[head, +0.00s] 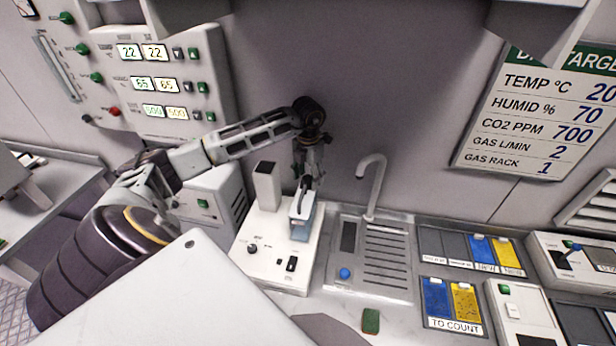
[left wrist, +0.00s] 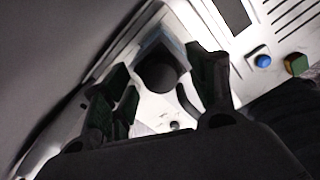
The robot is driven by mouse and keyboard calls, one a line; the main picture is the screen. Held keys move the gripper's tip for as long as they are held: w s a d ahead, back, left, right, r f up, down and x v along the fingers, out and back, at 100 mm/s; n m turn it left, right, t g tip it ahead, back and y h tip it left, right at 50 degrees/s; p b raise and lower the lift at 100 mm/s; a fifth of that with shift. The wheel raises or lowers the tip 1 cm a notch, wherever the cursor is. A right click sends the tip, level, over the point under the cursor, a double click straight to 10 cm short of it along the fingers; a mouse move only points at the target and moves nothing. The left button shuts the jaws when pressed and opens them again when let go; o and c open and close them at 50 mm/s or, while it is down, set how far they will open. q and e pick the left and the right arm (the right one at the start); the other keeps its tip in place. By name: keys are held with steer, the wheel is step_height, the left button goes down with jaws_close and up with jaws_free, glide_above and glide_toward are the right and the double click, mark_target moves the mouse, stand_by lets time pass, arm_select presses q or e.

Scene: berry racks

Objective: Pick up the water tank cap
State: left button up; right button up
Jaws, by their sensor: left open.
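A bluish water tank (head: 301,229) with a pale top (head: 301,204) stands on the white machine (head: 262,262). My left gripper (head: 306,184) points down just above the tank top. In the left wrist view the open left gripper (left wrist: 160,66) has its green-padded fingers on either side of a dark round shape (left wrist: 157,71) on the tank top. I cannot tell whether this dark shape is the cap or an opening. Nothing is visibly held, and contact cannot be told. My right gripper is not in view.
A sink with a grey tap (head: 374,185) and blue knob (head: 345,273) lies right of the machine. A small green block (head: 371,320) is on the counter in front. Blue and yellow trays (head: 452,304) stand further right. A wall panel (head: 165,75) is behind my left arm.

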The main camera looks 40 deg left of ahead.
mark_target(308, 178)
arm_select(q)
steer(key=c, duration=0.9)
steer(key=shift+r, duration=0.1)
steer(key=shift+r+b, duration=0.55)
steer(key=shift+r, duration=1.05)
steer(key=s+a+b, duration=0.1)
steer(key=s, duration=0.4)
steer(key=s+a+b, duration=0.2)
steer(key=s, duration=0.4)
steer(key=s+a+b, duration=0.1)
steer(key=s+a, duration=0.1)
steer(key=s, duration=0.4)
steer(key=shift+s, duration=0.15)
stand_by(0.6)
